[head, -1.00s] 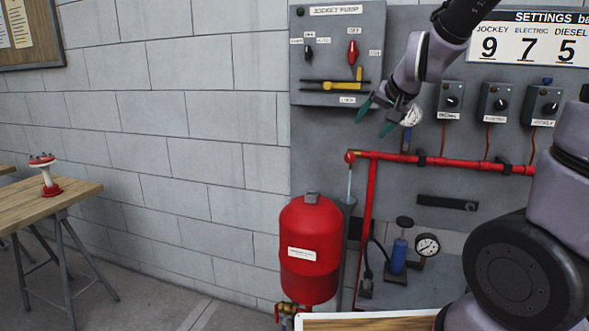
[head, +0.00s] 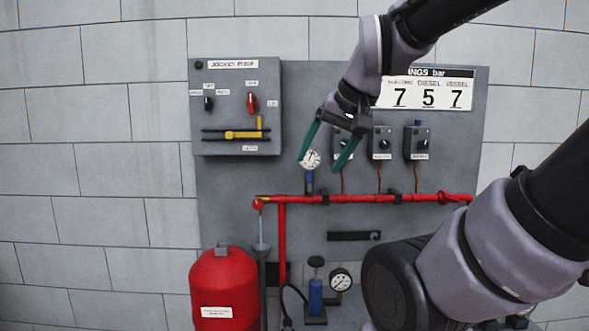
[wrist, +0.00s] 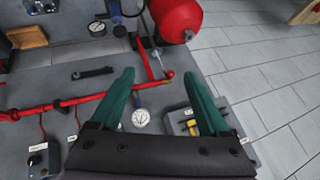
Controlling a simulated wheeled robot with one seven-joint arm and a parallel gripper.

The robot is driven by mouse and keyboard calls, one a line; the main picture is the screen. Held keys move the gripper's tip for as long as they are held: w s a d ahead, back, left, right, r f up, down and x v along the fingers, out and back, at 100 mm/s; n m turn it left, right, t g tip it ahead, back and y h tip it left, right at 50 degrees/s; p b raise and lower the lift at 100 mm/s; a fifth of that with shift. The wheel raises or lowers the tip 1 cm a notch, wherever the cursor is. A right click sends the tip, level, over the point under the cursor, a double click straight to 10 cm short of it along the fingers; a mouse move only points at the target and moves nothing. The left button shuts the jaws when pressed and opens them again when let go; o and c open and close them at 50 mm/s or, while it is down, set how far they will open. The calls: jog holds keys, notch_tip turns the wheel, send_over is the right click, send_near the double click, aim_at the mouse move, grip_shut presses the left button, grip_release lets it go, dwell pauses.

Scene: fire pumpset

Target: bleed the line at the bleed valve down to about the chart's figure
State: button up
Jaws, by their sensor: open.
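The red pipe (head: 360,198) runs across the grey panel. At its left end is a small red fitting with a brass part (head: 259,203), likely the bleed valve, above a slim funnel-topped pipe (head: 262,248). The fitting (wrist: 168,76) also shows between my fingers in the wrist view. A round white gauge (head: 311,160) stands on a blue stem above the pipe; its reading is too small to tell. My gripper (head: 323,161) is open and empty, its green fingers in front of the gauge area. The settings chart (head: 430,90) shows 7, 5, 7; my arm covers its left part.
The jockey pump box (head: 236,107) with red switch and yellow latch is upper left. Several small control boxes (head: 381,142) sit right of the gauge. A red vessel (head: 224,290) stands lower left. A blue hand pump (head: 316,297) and second gauge (head: 341,279) are below the pipe.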

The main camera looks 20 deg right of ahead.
jog(key=w+a+f+m+t, duration=0.1)
jog(key=w+a+f, duration=0.1)
jog(key=w, duration=0.6)
jog(key=w+a+f+t, duration=0.1)
jog(key=w+a+f, duration=0.15)
jog(key=w, duration=0.55)
jog(key=w+a+f+m+t, duration=0.1)
jog(key=w+a+f, duration=0.15)
jog(key=w, duration=0.55)
jog(key=t+h, duration=0.2)
jog(key=h, duration=0.3)
send_near(257, 205)
jog(key=r, duration=0.2)
notch_tip(257, 205, down, 7)
jog(key=s+a+n+t+h, duration=0.1)
jog(key=a+n+t+h, duration=0.1)
jog(key=n+t+h, duration=0.15)
jog(key=shift+t, duration=0.45)
jog(key=x, duration=1)
jog(key=shift+w+d+r, duration=0.2)
jog(key=shift+w+d, duration=0.05)
jog(key=shift+d, duration=0.15)
